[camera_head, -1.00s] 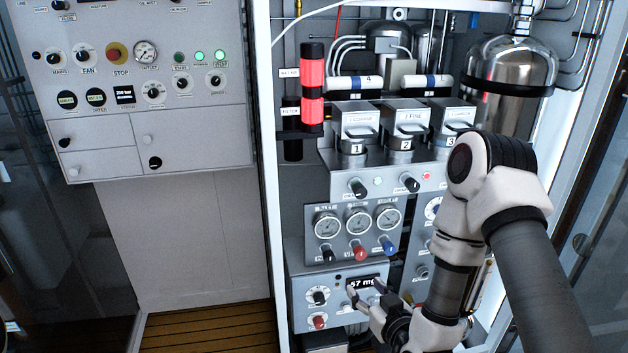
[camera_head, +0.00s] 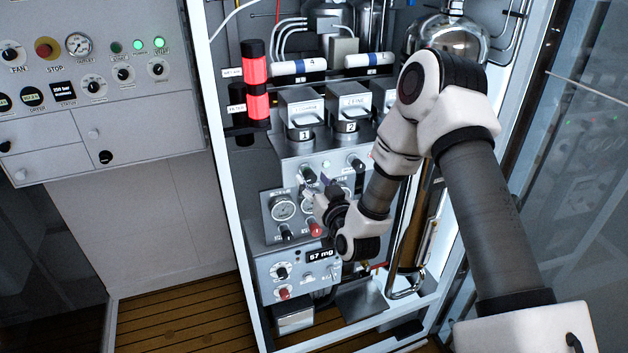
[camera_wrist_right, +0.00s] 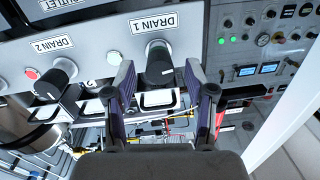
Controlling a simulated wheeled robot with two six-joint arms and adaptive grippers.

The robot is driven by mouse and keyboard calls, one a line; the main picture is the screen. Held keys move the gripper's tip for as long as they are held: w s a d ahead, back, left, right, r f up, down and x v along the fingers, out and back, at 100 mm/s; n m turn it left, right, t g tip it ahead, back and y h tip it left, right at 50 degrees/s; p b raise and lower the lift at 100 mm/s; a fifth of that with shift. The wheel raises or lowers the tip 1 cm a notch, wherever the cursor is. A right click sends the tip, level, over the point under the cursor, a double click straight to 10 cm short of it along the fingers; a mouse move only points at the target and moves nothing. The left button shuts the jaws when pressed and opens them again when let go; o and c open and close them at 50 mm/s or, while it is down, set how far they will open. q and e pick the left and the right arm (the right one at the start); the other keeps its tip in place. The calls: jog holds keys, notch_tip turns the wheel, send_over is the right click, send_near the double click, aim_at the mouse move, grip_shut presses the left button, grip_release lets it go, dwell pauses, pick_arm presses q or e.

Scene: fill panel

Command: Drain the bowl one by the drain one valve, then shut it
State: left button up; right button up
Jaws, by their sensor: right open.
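In the head view the knob (camera_head: 308,174) is just above my right gripper (camera_head: 318,188). My right gripper is open (camera_wrist_right: 160,92), with one finger on each side of the knob's lower end in the picture; I cannot tell whether they touch it. The bowl one (camera_head: 300,134), marked 1, sits below a grey box in the head view; its contents are not visible. My left gripper is out of view.
The drain two knob (camera_wrist_right: 55,75) with a red lamp (camera_wrist_right: 32,73) is left of drain one in the wrist view. Gauges (camera_head: 284,208) and a red knob (camera_head: 315,229) are close to my right gripper. A cabinet frame (camera_head: 240,230) stands left.

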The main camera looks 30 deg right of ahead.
jog(key=shift+w, duration=0.1)
grip_shut()
jog(key=shift+f, duration=0.1)
jog(key=m+b, duration=0.1)
jog(key=b, duration=0.1)
jog(key=shift+f+m+b, duration=0.2)
jog(key=shift+m+b, duration=0.1)
jog(key=shift+m, duration=0.1)
jog(key=m+b, duration=0.6)
jog(key=b, duration=0.1)
jog(key=m+b, duration=0.7)
jog(key=shift+m+t+h+b, duration=0.3)
jog(key=shift+h+b, duration=0.1)
jog(key=m+b, duration=0.2)
jog(key=shift+m, duration=0.3)
jog(key=shift+r+m+b, duration=0.15)
jog(key=shift+m+b, duration=0.8)
jog(key=shift+m, duration=0.25)
